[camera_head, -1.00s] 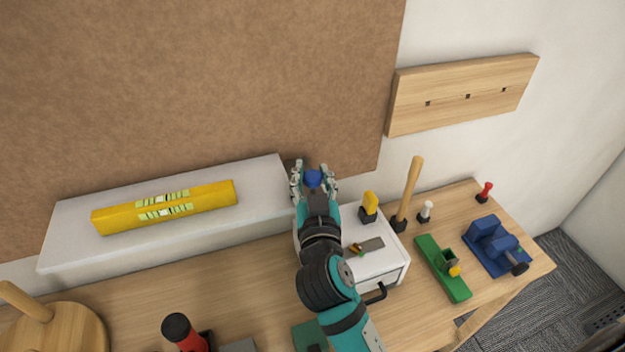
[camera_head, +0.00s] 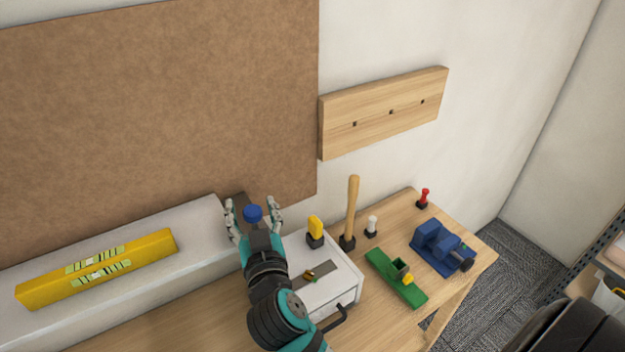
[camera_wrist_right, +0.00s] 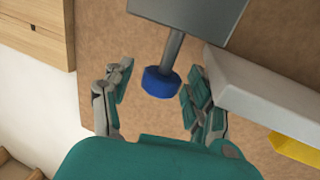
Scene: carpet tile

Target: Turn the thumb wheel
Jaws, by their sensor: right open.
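The thumb wheel looks to be the blue round knob (camera_head: 253,213), on the end of a grey rod in the right wrist view (camera_wrist_right: 159,84). My right gripper (camera_head: 253,215) is open, with one finger on each side of the blue knob. In the right wrist view the gripper (camera_wrist_right: 152,95) shows a clear gap between the left finger and the knob. The right finger is close to the knob; I cannot tell whether it touches. My left gripper is not in view.
A white shelf (camera_head: 200,222) with a yellow level (camera_head: 98,270) is to the left. A white drawer box (camera_head: 343,277) is beside my right arm. A mallet (camera_head: 351,212), a green tool (camera_head: 397,280) and a blue vise (camera_head: 440,247) stand on the wooden bench (camera_head: 470,258).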

